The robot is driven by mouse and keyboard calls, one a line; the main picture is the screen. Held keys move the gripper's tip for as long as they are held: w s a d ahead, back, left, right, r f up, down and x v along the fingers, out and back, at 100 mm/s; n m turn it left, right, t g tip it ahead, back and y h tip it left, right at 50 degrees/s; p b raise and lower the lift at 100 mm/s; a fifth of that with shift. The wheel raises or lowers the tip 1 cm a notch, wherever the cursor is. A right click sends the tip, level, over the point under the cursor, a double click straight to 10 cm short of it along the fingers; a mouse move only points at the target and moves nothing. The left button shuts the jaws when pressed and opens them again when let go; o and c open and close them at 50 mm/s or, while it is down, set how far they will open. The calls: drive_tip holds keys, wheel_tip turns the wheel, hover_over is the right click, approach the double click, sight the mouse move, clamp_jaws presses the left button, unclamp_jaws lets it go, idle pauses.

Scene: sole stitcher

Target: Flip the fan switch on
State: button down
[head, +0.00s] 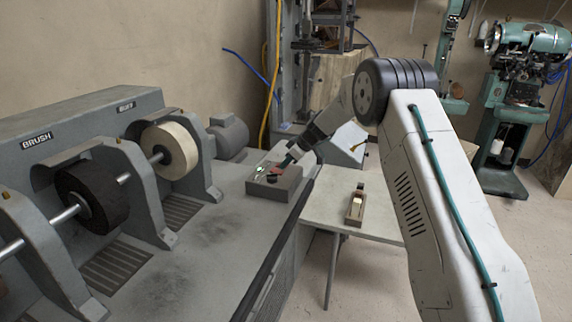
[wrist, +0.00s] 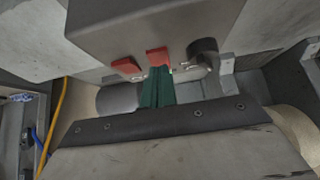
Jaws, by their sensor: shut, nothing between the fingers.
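A grey control box (head: 273,190) sits at the far right end of the grey machine bench. In the wrist view the box (wrist: 150,22) carries two red switches, one on the left (wrist: 126,66) and one in the middle (wrist: 158,57), and a black knob (wrist: 203,56). Small labels by the switches are too blurred to read, so I cannot tell which is the fan switch. My gripper (head: 287,162) is over the box. Its green fingers (wrist: 158,78) are shut and empty, with tips right at the middle red switch. I cannot tell whether they touch it.
A brush wheel (head: 92,197) and a pale wheel (head: 170,151) stand on the machine (head: 215,235) to the left. A small table (head: 325,205) holds a small wooden-looking item (head: 355,207) to the right. Green machines stand at the back right.

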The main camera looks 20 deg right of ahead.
drive_tip(key=r, duration=0.4)
drive_tip(key=shift+s+d+r, duration=0.15)
drive_tip(key=shift+d+r, duration=0.15)
drive_tip(key=shift+d, duration=0.05)
drive_tip(key=s+d+r, duration=0.4)
drive_tip(key=d+r, duration=0.1)
drive_tip(key=d, duration=0.1)
drive_tip(key=shift+s+r, duration=0.25)
drive_tip(key=shift+s, duration=0.05)
